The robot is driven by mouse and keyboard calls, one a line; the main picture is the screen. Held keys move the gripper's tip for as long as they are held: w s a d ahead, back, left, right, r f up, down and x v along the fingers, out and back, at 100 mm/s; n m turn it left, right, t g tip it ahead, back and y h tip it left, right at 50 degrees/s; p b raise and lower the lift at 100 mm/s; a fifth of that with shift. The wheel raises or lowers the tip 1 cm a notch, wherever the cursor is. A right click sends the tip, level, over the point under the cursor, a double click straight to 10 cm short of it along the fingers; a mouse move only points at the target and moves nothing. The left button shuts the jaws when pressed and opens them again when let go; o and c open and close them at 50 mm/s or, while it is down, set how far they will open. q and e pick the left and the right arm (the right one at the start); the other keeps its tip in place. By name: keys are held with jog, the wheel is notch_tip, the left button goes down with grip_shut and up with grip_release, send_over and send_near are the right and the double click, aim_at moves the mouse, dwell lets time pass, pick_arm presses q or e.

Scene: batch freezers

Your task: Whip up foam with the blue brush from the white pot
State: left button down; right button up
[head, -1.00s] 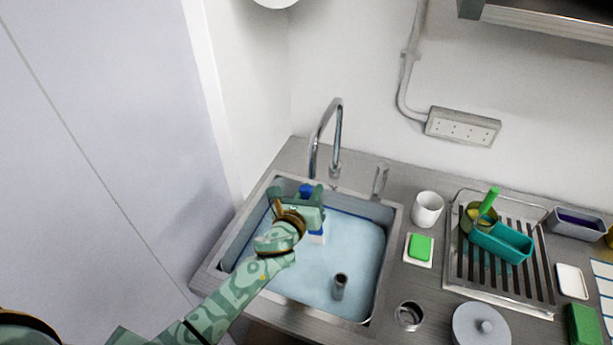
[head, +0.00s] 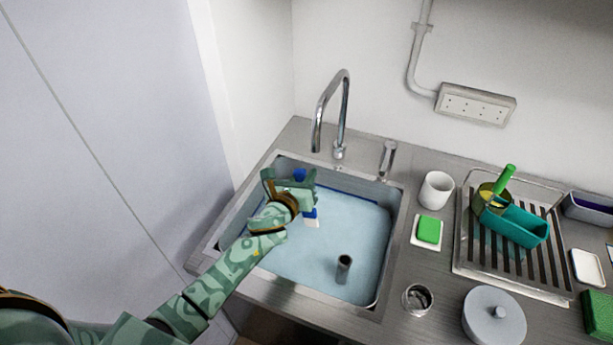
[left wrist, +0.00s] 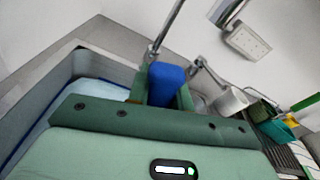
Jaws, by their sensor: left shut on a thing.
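My left gripper (head: 290,186) is shut on the blue brush and holds it upright over the sink. The brush's blue handle (head: 299,174) shows above the fingers, and its pale lower end (head: 311,221) shows below them, at the water. I cannot tell how deep it dips. In the left wrist view the blue handle (left wrist: 167,84) stands between the fingers. The sink (head: 383,285) holds pale blue water; no clear foam shows. A white pot (head: 436,190) stands on the counter right of the sink. My right gripper is out of view.
The tap (head: 340,110) arches behind the sink. A dark upright pipe (head: 344,268) stands in the basin. To the right are a green sponge (head: 429,230), a drying rack (head: 470,255) with a teal scoop (head: 519,227), a grey lid (head: 493,317) and a small glass (head: 417,299).

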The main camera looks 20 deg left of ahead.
aim_at(310, 220)
pick_arm(q)
jog(key=d+f+b, duration=0.1)
jog(key=f+b, duration=0.2)
jog(key=f, duration=0.1)
jog(key=s+d+f+b, duration=0.1)
jog(key=f+b, duration=0.3)
jog(key=s+d+f+b, duration=0.1)
jog(key=f+b, duration=0.2)
jog(key=shift+f, duration=0.4)
jog(key=shift+d+f+b, duration=0.1)
jog(key=shift+f+b, duration=0.05)
jog(key=shift+b, duration=0.2)
